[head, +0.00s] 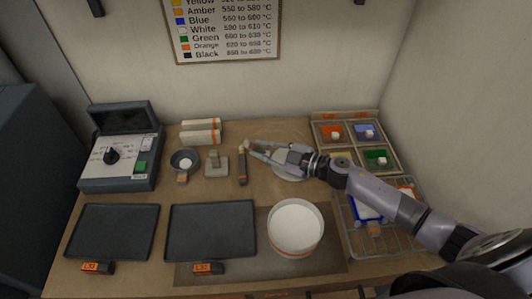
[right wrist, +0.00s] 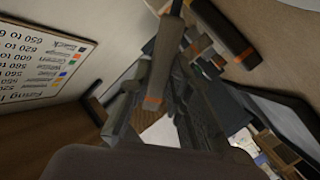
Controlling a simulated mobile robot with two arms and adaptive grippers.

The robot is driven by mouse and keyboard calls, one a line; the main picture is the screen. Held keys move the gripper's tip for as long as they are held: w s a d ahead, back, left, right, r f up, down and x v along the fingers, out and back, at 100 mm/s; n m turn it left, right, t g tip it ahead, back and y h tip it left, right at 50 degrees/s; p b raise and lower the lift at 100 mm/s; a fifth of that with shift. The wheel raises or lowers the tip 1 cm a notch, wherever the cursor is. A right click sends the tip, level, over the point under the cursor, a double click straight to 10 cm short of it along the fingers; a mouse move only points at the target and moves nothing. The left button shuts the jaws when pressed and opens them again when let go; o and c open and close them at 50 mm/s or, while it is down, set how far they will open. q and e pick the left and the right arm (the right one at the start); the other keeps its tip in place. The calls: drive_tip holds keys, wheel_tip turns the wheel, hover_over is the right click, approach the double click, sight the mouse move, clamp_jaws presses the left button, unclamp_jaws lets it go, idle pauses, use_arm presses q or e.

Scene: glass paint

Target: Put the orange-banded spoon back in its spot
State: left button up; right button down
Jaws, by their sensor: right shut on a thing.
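My right gripper (head: 253,149) reaches in from the right over the back middle of the table, its fingers pointing left. It is shut on a dark handle with an orange band, the spoon (right wrist: 165,62), which lies between the fingers in the right wrist view. The spoon's bowl end cannot be made out. In the head view a dark orange-banded stick (head: 242,168) shows just at the fingertips; I cannot tell whether it is the held spoon or another tool. A second dark piece with an orange band (right wrist: 228,35) shows beyond the fingers in the wrist view. My left gripper is out of view.
A small stand (head: 217,166) and a dark cup (head: 184,160) are left of the fingertips. A white plate (head: 290,172) lies under the gripper. A white bowl (head: 295,226) and dark trays (head: 210,230) are in front. A colour tray (head: 352,147) and wire rack (head: 395,238) stand right.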

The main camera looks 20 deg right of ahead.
drive_tip(key=shift+r, duration=0.1)
drive_tip(key=shift+s+a, duration=0.1)
drive_tip(key=shift+a, duration=0.05)
drive_tip(key=c, duration=1.8)
unclamp_jaws()
drive_tip(key=shift+f, duration=0.2)
drive_tip(key=o, duration=0.3)
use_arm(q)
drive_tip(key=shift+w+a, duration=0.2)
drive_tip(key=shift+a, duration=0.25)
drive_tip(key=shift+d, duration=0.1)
